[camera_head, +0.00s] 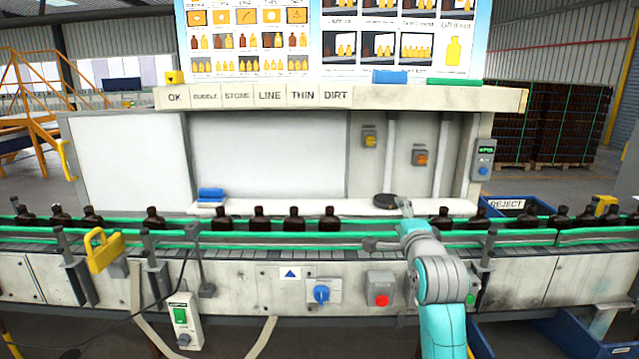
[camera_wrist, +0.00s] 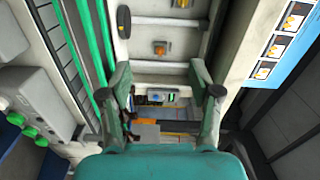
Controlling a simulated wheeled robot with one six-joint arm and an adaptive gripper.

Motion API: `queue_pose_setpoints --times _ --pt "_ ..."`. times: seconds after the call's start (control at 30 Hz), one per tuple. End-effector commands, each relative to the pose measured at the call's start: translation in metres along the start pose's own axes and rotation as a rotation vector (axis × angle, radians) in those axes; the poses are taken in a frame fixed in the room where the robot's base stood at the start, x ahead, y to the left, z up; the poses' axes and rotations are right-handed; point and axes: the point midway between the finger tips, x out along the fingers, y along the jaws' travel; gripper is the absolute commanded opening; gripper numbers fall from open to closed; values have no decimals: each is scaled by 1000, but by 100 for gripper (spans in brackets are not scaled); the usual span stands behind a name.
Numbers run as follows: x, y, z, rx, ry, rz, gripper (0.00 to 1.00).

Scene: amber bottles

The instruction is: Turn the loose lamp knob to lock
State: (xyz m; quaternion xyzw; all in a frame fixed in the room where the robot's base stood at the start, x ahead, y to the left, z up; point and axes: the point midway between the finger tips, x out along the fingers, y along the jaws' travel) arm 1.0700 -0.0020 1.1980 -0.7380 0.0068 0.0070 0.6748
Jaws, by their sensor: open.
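Several knobs show, and I cannot read which belongs to the lamp. A blue knob (camera_head: 484,171) is on a grey box with a green display on the right post. My gripper (camera_head: 405,204) is over the conveyor by the shelf's right end, below these knobs. In the wrist view my gripper (camera_wrist: 160,82) is open and empty. The display box (camera_wrist: 162,97) shows between its fingers, apart from them. The orange knob (camera_wrist: 160,48) shows beyond them.
Brown bottles (camera_head: 294,219) stand along the conveyor between green rails. A blue reject bin (camera_head: 510,207) stands right.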

Motion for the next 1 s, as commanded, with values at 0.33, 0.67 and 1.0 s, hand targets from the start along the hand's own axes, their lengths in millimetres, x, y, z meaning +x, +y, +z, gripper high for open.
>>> queue_pose_setpoints --times 0.33,0.67,1.0 --pt "-44 111 10 -166 -6 36 63" --pt "-128 228 21 -393 -21 73 63" --pt "-238 314 29 -625 -45 107 63"
